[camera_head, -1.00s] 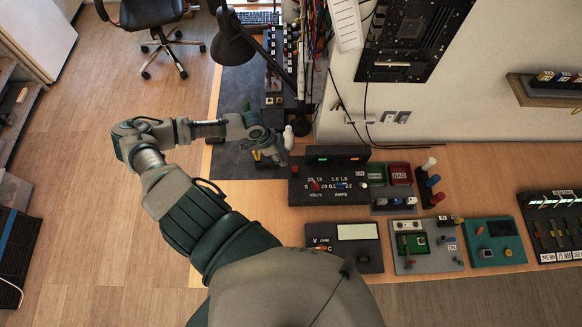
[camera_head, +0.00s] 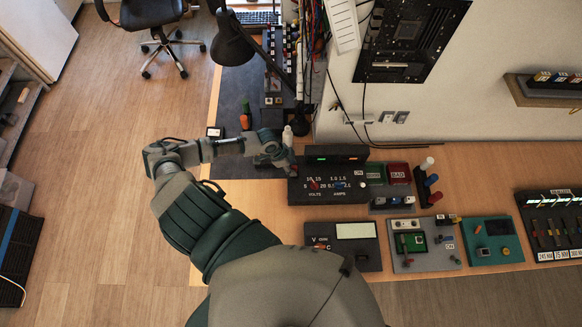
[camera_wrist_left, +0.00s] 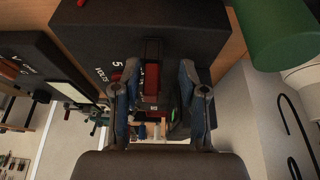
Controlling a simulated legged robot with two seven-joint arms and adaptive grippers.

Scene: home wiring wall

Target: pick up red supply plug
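The dark power supply box (camera_head: 328,178) with lit displays stands on the bench; a red knob or plug (camera_head: 314,184) sits on its labelled face. My left gripper (camera_head: 284,166) is at the box's left end. In the left wrist view my gripper (camera_wrist_left: 160,82) is open, its two fingers apart. A red piece with dark parts (camera_wrist_left: 151,84) shows between them; I cannot tell whether it is the red supply plug or how near it is. Another red bit (camera_wrist_left: 117,77) shows by the left finger, near the VOLTS lettering. My right gripper is not in view.
A dark meter with a pale screen (camera_head: 357,231) and several device boards stand right of my arm. Colored posts (camera_head: 428,180) rise right of the supply. A desk lamp (camera_head: 232,45) and an orange-red cylinder (camera_head: 244,122) are at the back left.

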